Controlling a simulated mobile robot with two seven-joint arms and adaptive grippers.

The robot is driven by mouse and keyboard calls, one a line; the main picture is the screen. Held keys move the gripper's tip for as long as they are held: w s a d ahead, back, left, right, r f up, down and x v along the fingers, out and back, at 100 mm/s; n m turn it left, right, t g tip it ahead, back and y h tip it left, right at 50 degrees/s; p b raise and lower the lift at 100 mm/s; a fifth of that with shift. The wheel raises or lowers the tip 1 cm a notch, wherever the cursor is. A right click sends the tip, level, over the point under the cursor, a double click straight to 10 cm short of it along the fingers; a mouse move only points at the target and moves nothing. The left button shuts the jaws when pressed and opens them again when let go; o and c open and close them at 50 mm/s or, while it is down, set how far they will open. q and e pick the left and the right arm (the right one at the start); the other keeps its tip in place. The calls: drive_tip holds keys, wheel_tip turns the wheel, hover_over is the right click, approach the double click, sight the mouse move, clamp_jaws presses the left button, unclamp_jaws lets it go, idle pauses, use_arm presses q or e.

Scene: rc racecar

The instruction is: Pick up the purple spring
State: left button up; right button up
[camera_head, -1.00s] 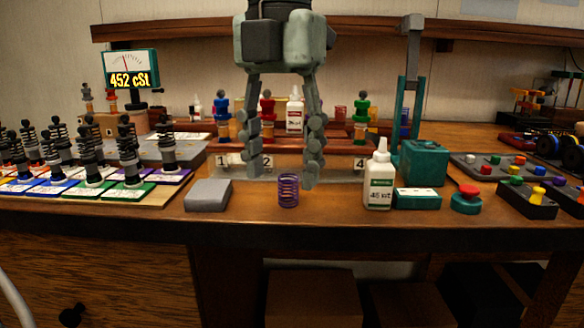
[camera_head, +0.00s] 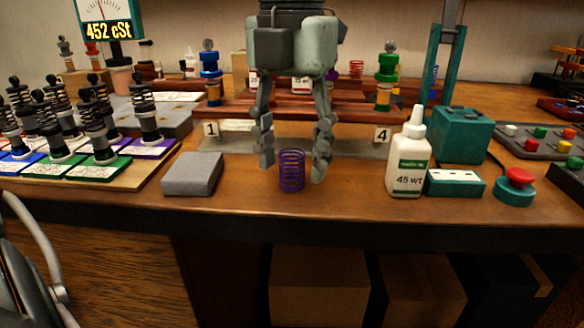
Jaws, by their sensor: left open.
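The purple spring (camera_head: 292,171) stands upright on the wooden bench near its front edge. My left gripper (camera_head: 293,170) reaches down from the top of the view with its two fingers spread. One finger shows on each side of the spring in the picture, with a gap on both sides. The fingers do not visibly touch the spring, and I cannot tell their exact depth relative to it. My right gripper is not in view.
A grey block (camera_head: 192,174) lies left of the spring. A white 45 wt bottle (camera_head: 408,160) and a red button (camera_head: 520,177) stand to the right. A numbered rack (camera_head: 345,143) is behind. Shock absorbers (camera_head: 146,118) stand on coloured cards at left.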

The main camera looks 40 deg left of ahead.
use_arm(q)
drive_tip(key=shift+f, duration=0.65)
drive_tip(key=c, duration=0.8)
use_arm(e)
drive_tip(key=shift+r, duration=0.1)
use_arm(q)
drive_tip(key=shift+r, duration=0.1)
drive_tip(key=shift+c, duration=0.2)
